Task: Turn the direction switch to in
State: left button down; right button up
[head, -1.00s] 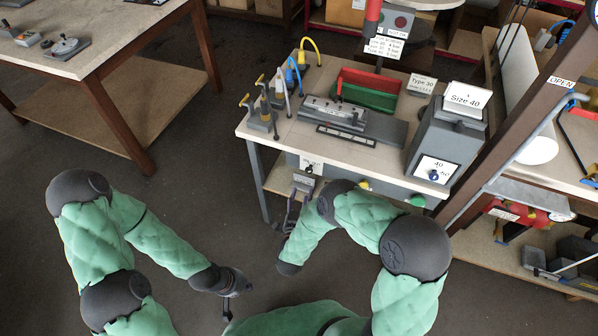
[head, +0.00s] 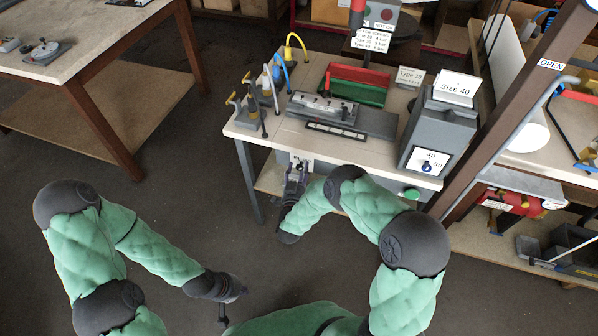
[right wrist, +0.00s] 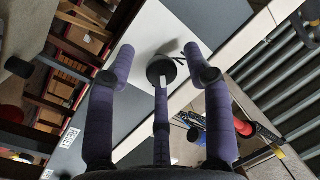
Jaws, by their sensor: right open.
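The direction switch shows as a dark round knob (right wrist: 162,68) with a white pointer mark, on a pale plate (right wrist: 160,35) in the right wrist view. In the head view its plate (head: 303,160) is on the front of the workbench, partly hidden by my gripper. My right gripper (head: 296,178) is at that front panel; in the right wrist view its open fingers (right wrist: 162,72) stand on both sides of the knob, with a gap to each side. The knob's label is not readable. My left gripper (head: 240,291) hangs low over the floor, away from the bench; its jaws are unclear.
The workbench (head: 270,131) carries a grey fixture (head: 322,108), a red and green tray (head: 356,84) and a grey Size 40 box (head: 436,128) with a dial. A green button (head: 411,193) is on the bench front. A brown post stands right of the bench.

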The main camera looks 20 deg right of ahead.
grip_shut()
jog(key=shift+n, duration=0.4)
jog(key=n+p, duration=0.1)
jog(key=n, duration=0.2)
jog(key=shift+s+n+g, duration=0.1)
jog(key=shift+n+g, duration=0.2)
jog(key=shift+g, duration=0.1)
jog(key=n+g+p, duration=0.1)
jog(key=n, duration=0.3)
jog(key=shift+p, duration=0.35)
jog(key=n+g+h+p, duration=0.1)
jog(key=n, duration=0.6)
jog(key=shift+s+g+h+p, duration=0.1)
jog(key=shift+g+h+p, duration=0.3)
jog(key=shift+n, duration=0.3)
